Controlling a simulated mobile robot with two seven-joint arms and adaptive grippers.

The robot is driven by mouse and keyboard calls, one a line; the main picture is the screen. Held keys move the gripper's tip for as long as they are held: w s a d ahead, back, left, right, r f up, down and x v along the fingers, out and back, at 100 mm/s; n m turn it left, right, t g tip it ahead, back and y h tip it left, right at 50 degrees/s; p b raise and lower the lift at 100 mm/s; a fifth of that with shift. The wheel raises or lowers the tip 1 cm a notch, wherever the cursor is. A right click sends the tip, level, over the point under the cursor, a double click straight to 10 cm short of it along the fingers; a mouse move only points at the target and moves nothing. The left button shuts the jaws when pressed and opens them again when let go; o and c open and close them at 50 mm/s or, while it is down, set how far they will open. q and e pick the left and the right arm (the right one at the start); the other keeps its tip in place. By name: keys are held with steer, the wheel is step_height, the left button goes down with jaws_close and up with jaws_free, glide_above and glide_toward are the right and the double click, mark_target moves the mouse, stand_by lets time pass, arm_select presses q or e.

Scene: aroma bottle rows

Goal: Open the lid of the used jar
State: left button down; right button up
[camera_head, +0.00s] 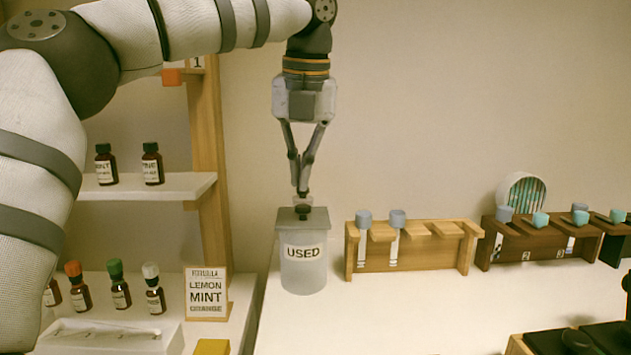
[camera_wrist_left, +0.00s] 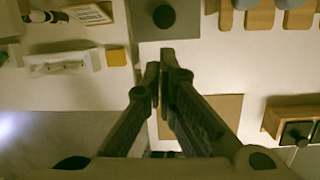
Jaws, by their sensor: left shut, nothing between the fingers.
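The used jar (camera_head: 303,265) is a pale grey, translucent container with a white "USED" label, standing on the white table. Its grey lid (camera_head: 289,218) lies on top, with a dark round knob (camera_head: 303,211) in the middle. In the left wrist view the lid's dark knob (camera_wrist_left: 164,16) shows at the top, beyond the fingertips. My left gripper (camera_head: 302,192) points straight down just above the knob, with its fingers together and nothing between them. It also shows in the left wrist view (camera_wrist_left: 160,68). My right gripper is not seen.
A light wooden rack (camera_head: 415,248) with blue-capped strips stands right of the jar, and a dark wooden rack (camera_head: 535,240) beyond it. At left are shelves with small bottles (camera_head: 118,285), a formula card (camera_head: 206,293) and a white tray (camera_head: 110,338). Table in front of the jar is clear.

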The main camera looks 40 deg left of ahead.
mark_target(303, 211)
arm_select(q)
steer(key=x, duration=0.8)
steer(key=shift+f, duration=0.15)
